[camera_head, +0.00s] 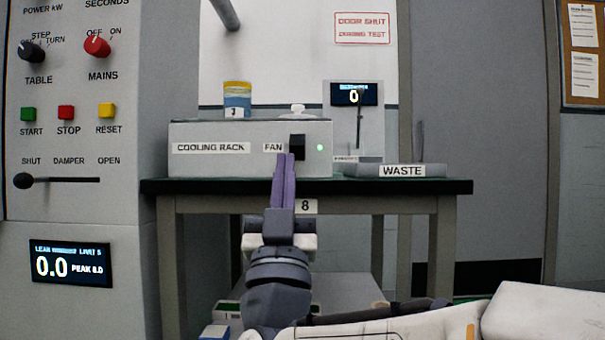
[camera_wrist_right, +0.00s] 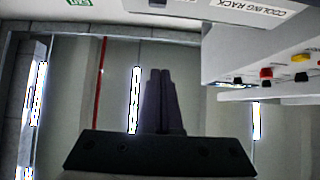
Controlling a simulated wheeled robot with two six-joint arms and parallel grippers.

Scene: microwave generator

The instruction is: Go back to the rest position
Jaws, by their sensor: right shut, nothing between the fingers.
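My right gripper (camera_head: 284,172) is shut and empty in the head view. Its purple-grey fingers point up and end in front of the cooling rack (camera_head: 215,163), just below and left of the black fan switch (camera_head: 297,146). I cannot tell whether the fingertips touch the switch. A green light shows beside the switch. In the right wrist view the same fingers (camera_wrist_right: 161,80) are together, with nothing between them, and the cooling rack's label (camera_wrist_right: 240,10) shows at the top right. My left gripper is not in view.
The rack stands on a dark-topped table (camera_head: 400,186) with a waste tray (camera_head: 432,171) and a small display (camera_head: 354,94). A jar (camera_head: 237,98) sits on the rack. A control panel (camera_head: 75,110) with knobs and buttons stands close on the left. A grey door is behind at right.

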